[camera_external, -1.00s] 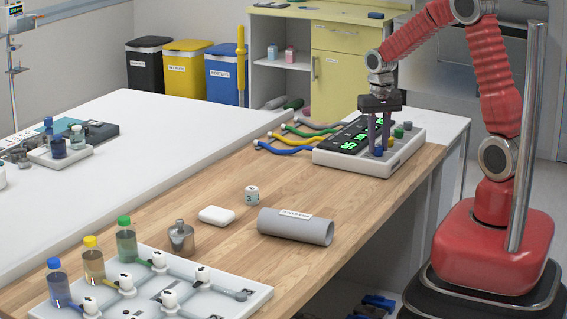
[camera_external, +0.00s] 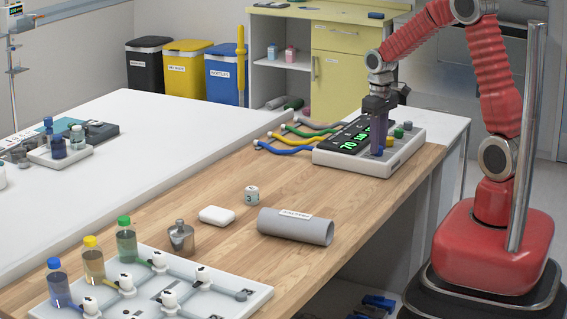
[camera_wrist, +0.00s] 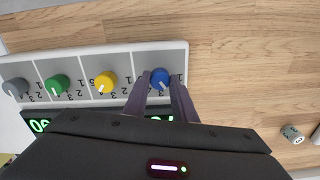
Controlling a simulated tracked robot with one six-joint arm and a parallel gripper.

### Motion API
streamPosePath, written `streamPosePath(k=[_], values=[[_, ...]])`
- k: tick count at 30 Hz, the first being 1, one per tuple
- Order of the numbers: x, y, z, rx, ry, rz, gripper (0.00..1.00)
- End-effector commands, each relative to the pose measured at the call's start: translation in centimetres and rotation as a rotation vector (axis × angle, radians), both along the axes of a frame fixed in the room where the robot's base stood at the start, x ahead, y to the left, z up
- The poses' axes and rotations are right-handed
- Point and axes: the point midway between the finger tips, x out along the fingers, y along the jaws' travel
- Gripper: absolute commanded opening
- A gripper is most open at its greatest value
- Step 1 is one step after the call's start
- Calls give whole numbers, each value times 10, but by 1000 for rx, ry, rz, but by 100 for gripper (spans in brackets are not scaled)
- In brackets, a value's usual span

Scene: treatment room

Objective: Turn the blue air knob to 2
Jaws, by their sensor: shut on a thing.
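The blue air knob (camera_wrist: 160,76) sits at the right end of a row of knobs on a pale control panel (camera_wrist: 95,60) in the wrist view. Its white pointer mark faces down toward my gripper body; the number it faces is not clear. My gripper (camera_wrist: 160,88) has one finger on each side of the blue knob and is shut on it. In the external view my gripper (camera_external: 378,152) points straight down at the near edge of the panel (camera_external: 345,158) and largely hides the blue knob. The panel's green display (camera_external: 348,147) seems to read 70 nearest the blue knob.
Yellow (camera_wrist: 106,81), green (camera_wrist: 57,84) and grey (camera_wrist: 15,87) knobs line up beside the blue one. Coloured hoses (camera_external: 285,148) leave the panel's left side.

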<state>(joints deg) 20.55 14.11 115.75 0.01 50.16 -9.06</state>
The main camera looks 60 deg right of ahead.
Motion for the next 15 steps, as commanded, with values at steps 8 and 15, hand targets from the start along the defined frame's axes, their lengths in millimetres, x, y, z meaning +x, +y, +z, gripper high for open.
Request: streamPosePath(k=[8, 15], values=[[0, 0, 1, 0, -1, 101, 2], [0, 0, 1, 0, -2, 115, 2]])
